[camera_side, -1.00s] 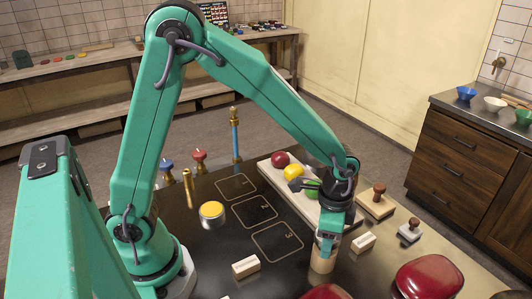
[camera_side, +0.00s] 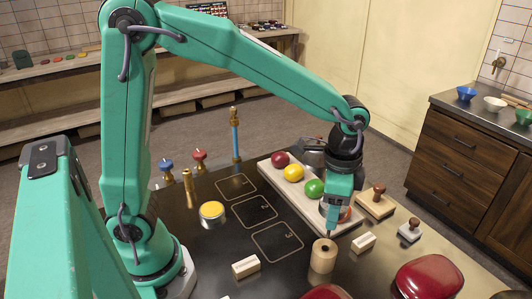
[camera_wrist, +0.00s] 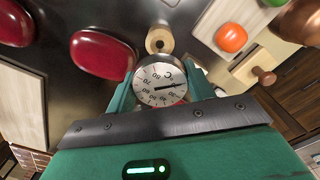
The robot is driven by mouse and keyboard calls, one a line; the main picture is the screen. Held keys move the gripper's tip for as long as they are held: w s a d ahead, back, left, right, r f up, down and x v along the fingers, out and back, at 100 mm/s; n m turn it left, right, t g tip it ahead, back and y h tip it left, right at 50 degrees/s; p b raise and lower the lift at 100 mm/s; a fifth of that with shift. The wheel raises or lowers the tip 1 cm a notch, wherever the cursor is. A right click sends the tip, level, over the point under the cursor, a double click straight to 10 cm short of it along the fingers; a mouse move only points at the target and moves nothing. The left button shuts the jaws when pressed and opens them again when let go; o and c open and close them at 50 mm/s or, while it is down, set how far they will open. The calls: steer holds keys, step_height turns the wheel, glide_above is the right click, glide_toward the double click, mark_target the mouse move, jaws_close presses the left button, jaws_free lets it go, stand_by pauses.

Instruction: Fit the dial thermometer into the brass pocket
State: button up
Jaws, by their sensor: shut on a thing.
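My gripper (camera_side: 332,226) is shut on the dial thermometer, whose white round face (camera_wrist: 160,82) sits between my two green fingers in the wrist view. In the side view my fingers hide most of it, and a thin dark tip shows below them. My gripper is just above a round wooden block (camera_side: 322,258) with a hole in its top. The block also shows in the wrist view (camera_wrist: 160,38). A slim upright brass tube (camera_side: 188,188), apparently the brass pocket, stands at the left of the dark table, well away from my gripper.
Blue (camera_side: 167,168) and red (camera_side: 200,160) valve knobs and a blue column (camera_side: 236,140) stand near the tube. A yellow-topped tin (camera_side: 212,211) is in front. A board (camera_side: 273,184) holds coloured balls. Red shapes (camera_side: 428,277) lie front right. Numbered squares (camera_side: 277,241) are clear.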

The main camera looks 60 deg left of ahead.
steer(key=shift+r, duration=0.4)
stand_by(0.3)
steer(key=shift+w+a, duration=0.15)
steer(key=shift+a, duration=0.4)
steer(key=s+a+r+n, duration=0.2)
steer(key=a+n, duration=0.4)
steer(key=a, duration=1.8)
steer(key=s+a+r+n, duration=0.1)
steer(key=s+a+n, duration=0.5)
steer(key=s+a, duration=1)
steer(key=shift+s+a+r, duration=0.3)
steer(key=shift+s+a, duration=0.1)
steer(key=shift+a, duration=0.3)
